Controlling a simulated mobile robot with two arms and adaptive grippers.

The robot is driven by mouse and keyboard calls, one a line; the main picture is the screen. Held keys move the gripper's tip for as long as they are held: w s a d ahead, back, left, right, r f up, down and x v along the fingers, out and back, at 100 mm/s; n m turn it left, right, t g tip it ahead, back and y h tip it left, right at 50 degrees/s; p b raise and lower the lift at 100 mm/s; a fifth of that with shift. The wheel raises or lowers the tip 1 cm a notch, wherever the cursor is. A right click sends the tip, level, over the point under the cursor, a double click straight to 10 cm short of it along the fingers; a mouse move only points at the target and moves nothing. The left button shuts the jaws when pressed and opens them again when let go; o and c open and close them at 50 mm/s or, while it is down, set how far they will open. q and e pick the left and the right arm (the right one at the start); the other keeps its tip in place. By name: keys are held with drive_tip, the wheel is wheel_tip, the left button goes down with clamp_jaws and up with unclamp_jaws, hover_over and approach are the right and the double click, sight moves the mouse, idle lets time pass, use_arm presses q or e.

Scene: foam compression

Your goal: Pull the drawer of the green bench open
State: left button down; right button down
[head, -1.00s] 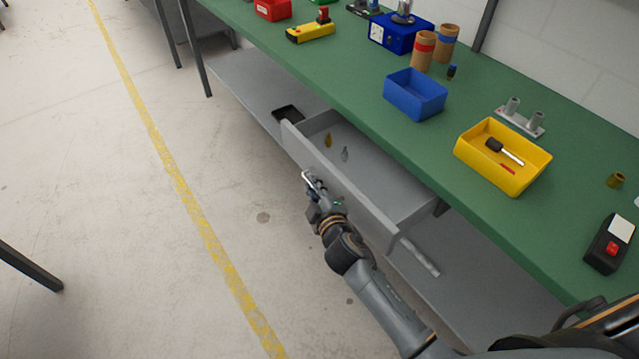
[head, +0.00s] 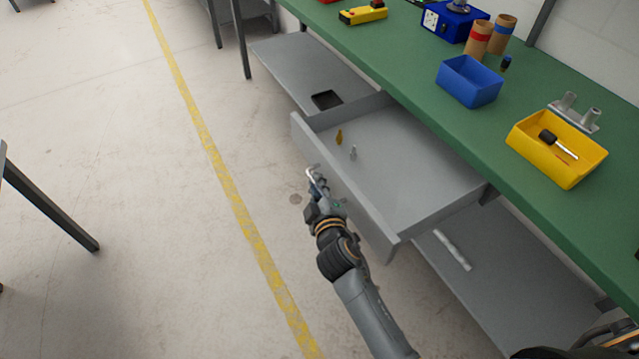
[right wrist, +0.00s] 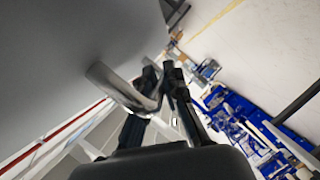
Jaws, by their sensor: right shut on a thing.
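The grey drawer (head: 345,190) of the green bench (head: 425,85) stands well out from under the bench top in the head view. A yellow-brown item (head: 339,138) and a small grey item (head: 353,153) lie inside it. My right gripper (head: 316,180) is at the outside of the drawer front, shut on its metal handle (head: 311,175). The right wrist view shows the handle bar (right wrist: 122,88) running from the grey front to between the fingers (right wrist: 165,90). My left gripper is not in view.
On the bench top are a blue bin (head: 469,82), a yellow tray (head: 556,150) with a screwdriver, and cardboard tubes (head: 478,38). A grey lower shelf (head: 505,270) runs beneath. The floor (head: 130,190) left of the drawer is clear.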

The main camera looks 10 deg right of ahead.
drive_tip(key=c, duration=1.4)
unclamp_jaws()
drive_tip(key=v, duration=1.2)
drive_tip(key=shift+f, duration=0.15)
drive_tip(key=s+d+f+m+g, duration=0.15)
drive_tip(key=s+f, duration=0.25)
drive_tip(key=f, duration=0.6)
drive_tip(key=s+f+g, duration=0.3)
drive_tip(key=f, duration=0.8)
drive_tip(key=s+f+m+g, duration=0.1)
drive_tip(key=s+f+g, duration=0.25)
drive_tip(key=f, duration=0.65)
drive_tip(key=s+d+f+m+g, duration=0.2)
drive_tip(key=s+d+f, duration=0.2)
drive_tip(key=s+f, duration=0.2)
drive_tip(key=s+d+f+m+g, duration=0.2)
drive_tip(key=s+d+f, duration=0.3)
drive_tip(key=s, duration=0.6)
drive_tip(key=s+d+f+m+g, duration=0.2)
drive_tip(key=s+d+f+m, duration=0.1)
drive_tip(key=s+f, duration=0.4)
drive_tip(key=shift+s+d+h, duration=0.3)
drive_tip(key=shift+s+d, duration=0.4)
drive_tip(key=shift+s, duration=0.35)
